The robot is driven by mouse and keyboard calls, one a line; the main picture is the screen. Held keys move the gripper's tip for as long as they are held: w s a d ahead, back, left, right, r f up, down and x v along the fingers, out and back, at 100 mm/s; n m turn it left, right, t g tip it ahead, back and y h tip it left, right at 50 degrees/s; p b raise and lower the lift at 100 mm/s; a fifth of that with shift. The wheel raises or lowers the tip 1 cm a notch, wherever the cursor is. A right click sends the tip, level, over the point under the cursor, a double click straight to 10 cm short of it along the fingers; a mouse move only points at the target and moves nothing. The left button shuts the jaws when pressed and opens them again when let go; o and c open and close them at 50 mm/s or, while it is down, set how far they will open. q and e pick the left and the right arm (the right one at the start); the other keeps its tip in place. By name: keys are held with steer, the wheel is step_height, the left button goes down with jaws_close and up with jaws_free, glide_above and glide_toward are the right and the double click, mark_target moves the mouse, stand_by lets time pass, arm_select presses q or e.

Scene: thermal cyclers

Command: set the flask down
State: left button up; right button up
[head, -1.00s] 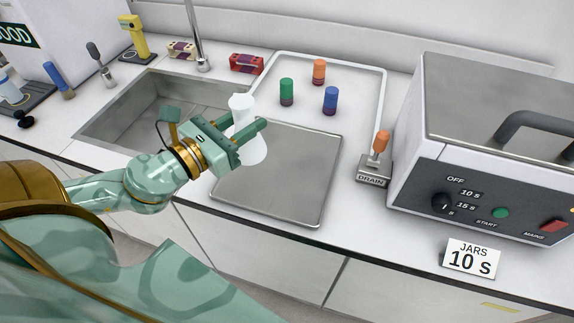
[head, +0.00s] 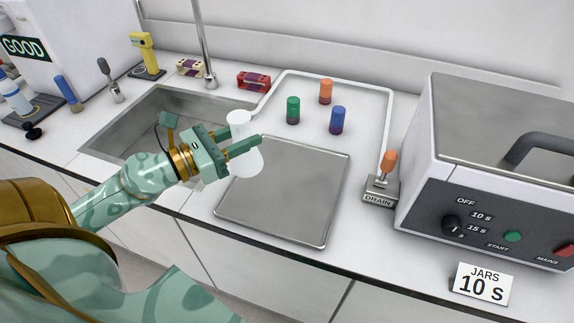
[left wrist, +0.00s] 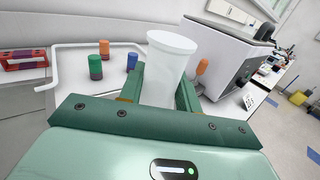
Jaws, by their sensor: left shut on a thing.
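A white translucent flask (head: 246,160) is held upright by its neck between the fingers of my left gripper (head: 242,143). The flask is above the left edge of the grey metal plate (head: 290,190) on the counter; I cannot tell whether its base touches anything. In the left wrist view the flask's mouth (left wrist: 172,42) rises between the two green fingers (left wrist: 162,85), and its lower part is hidden. My right gripper is not in view.
Green (head: 293,110), orange (head: 326,91) and blue (head: 338,120) capped jars stand behind the plate inside a white rim. A sink (head: 150,125) lies left. A drain valve (head: 382,185) and a boxy machine (head: 480,190) stand right, with a "JARS 10 S" card (head: 482,284) before it.

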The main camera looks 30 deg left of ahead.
arm_select(q)
steer(key=w+d+f+b, duration=0.1)
steer(key=w+f, duration=0.2)
steer(key=w+d+f+b, duration=0.2)
steer(key=f, duration=0.2)
steer(key=w+d+f+b, duration=0.2)
steer(key=w+f, duration=0.1)
steer(key=f, duration=0.1)
steer(key=shift+w+f, duration=0.25)
steer(key=shift+w, duration=0.05)
steer(key=shift+r, duration=0.2)
steer(key=shift+f, duration=0.1)
steer(key=o, duration=1)
